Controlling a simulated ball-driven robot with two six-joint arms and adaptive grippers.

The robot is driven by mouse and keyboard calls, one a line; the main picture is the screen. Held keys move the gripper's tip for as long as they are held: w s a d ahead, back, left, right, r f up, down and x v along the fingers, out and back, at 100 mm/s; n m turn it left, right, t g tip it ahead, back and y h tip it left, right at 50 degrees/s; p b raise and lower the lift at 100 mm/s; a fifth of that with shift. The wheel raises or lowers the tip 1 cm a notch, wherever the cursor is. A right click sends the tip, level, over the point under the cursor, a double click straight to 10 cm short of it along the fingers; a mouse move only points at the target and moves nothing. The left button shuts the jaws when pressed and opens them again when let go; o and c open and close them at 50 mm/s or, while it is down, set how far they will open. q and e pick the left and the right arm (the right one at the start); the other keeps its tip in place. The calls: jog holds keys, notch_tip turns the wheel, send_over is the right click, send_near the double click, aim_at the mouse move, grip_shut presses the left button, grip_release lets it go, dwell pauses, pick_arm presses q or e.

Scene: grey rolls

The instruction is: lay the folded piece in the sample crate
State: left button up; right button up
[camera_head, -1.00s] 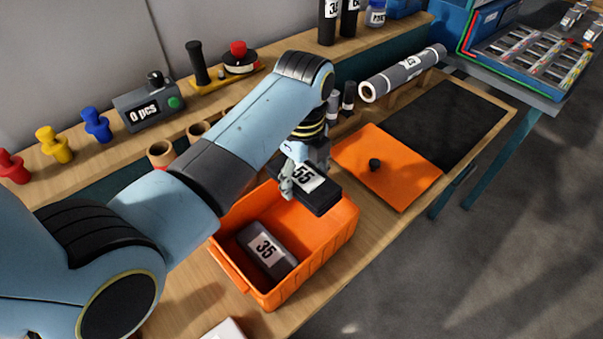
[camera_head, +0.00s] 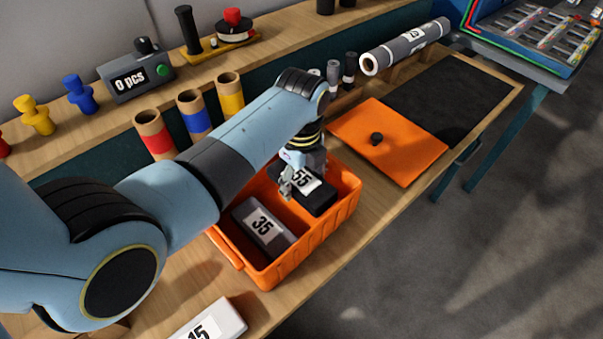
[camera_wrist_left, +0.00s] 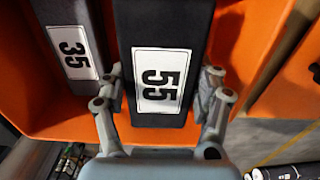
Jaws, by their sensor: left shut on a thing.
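The folded piece labelled 55 (camera_head: 316,196) is black with a white label. My left gripper (camera_head: 294,186) is shut on it and holds it at the orange crate's right part, inside or just at the rim; I cannot tell whether it touches the bottom. In the left wrist view the fingers (camera_wrist_left: 165,100) grip both sides of the piece (camera_wrist_left: 166,40). The orange sample crate (camera_head: 318,240) stands on the wooden bench. A dark grey folded piece labelled 35 (camera_head: 262,226) lies in the crate, left of the held piece. My right gripper is not seen.
An orange lid (camera_head: 392,140) with a black knob lies behind the crate, near a black mat (camera_head: 450,100). A white-labelled 15 piece (camera_head: 212,322) lies in front. Cardboard tubes (camera_head: 192,112) and a grey roll (camera_head: 405,47) stand or lie at the back.

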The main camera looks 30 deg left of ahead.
pick_arm(q)
notch_tip(320, 180, down, 4)
jog(key=shift+f+b, duration=0.25)
jog(key=shift+b, duration=1)
jog(key=shift+f, duration=0.45)
jog(key=o, duration=1.4)
